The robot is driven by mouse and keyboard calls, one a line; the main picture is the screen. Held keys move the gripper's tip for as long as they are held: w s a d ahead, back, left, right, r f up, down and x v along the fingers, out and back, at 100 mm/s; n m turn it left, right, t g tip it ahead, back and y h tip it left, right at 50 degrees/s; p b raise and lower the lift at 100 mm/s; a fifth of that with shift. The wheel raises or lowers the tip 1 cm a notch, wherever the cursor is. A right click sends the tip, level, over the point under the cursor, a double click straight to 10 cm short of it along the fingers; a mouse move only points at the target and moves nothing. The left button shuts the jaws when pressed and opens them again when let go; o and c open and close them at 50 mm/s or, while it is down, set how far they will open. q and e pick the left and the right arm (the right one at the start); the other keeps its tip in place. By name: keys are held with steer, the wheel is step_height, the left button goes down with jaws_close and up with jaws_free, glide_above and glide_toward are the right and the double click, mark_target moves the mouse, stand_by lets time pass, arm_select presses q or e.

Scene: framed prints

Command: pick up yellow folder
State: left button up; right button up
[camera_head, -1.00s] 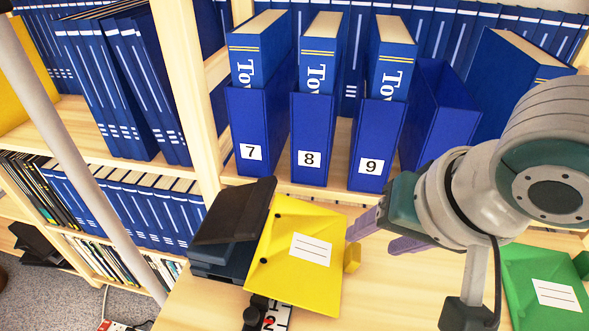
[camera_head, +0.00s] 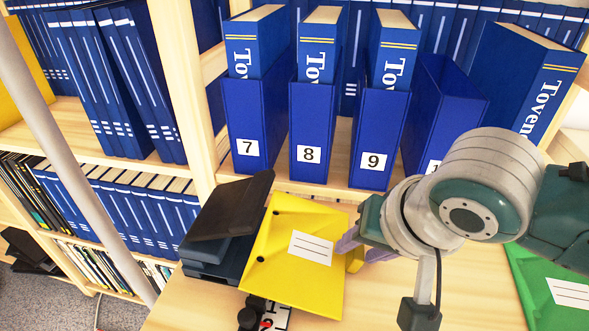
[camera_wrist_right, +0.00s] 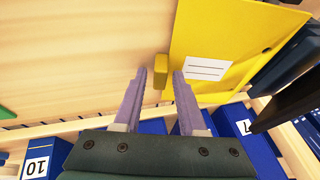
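The yellow folder (camera_head: 296,252) lies tilted on the wooden surface, with a white label on its face and a small yellow tab (camera_head: 355,258) on its right edge. It also shows at the top of the right wrist view (camera_wrist_right: 215,50). My right gripper (camera_head: 362,250) is at the folder's right edge. In the right wrist view, its two purple fingers (camera_wrist_right: 160,72) are apart, with the tab (camera_wrist_right: 160,66) between their tips and a gap visible on each side. My left gripper is not in view.
Blue binders numbered 7 (camera_head: 250,120), 8 (camera_head: 312,125) and 9 (camera_head: 378,130) stand behind. A green folder (camera_head: 550,275) lies at the right. Bare wood (camera_head: 430,280) lies between the folders.

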jaws_close()
stand_by(0.5)
